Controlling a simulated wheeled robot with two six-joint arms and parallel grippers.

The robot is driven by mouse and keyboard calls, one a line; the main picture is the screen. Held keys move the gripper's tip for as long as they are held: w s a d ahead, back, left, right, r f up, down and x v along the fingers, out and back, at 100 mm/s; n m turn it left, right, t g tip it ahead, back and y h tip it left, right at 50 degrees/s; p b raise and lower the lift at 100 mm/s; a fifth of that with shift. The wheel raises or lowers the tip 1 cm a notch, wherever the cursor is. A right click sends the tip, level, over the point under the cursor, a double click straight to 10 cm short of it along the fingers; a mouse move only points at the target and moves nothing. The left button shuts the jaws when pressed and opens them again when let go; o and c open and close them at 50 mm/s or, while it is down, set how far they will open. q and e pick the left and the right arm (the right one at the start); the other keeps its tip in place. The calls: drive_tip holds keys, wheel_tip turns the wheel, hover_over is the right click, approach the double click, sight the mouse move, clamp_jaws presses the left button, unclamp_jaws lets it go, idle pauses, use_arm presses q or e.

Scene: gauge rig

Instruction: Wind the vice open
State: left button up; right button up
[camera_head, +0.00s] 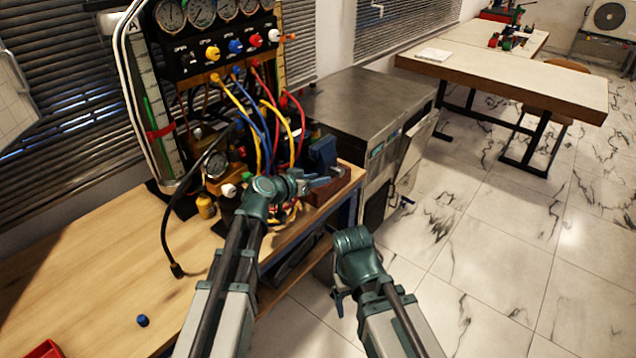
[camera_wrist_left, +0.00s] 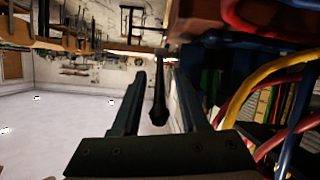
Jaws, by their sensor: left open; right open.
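The blue vice (camera_head: 322,150) stands at the right end of the wooden bench, beside a reddish-brown block. My left gripper (camera_head: 318,184) is open just in front of the vice and partly covers it. In the left wrist view, a dark bar with a thicker rounded end (camera_wrist_left: 159,103), which looks like the vice handle, shows between the open fingers (camera_wrist_left: 160,100). I cannot tell whether either finger touches it. My right gripper (camera_head: 339,300) is low over the floor, off the bench's right edge, and apart from the vice.
A black hose end (camera_head: 177,270) and a blue cap (camera_head: 142,320) lie on the bench (camera_head: 90,270). A red tray (camera_head: 45,350) is at lower left. A grey metal cabinet (camera_head: 350,98) stands behind right.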

use_arm(q)
drive_tip(key=shift+w+d+f, duration=0.1)
drive_tip(key=shift+w+d, duration=0.1)
clamp_jaws()
idle(1.4)
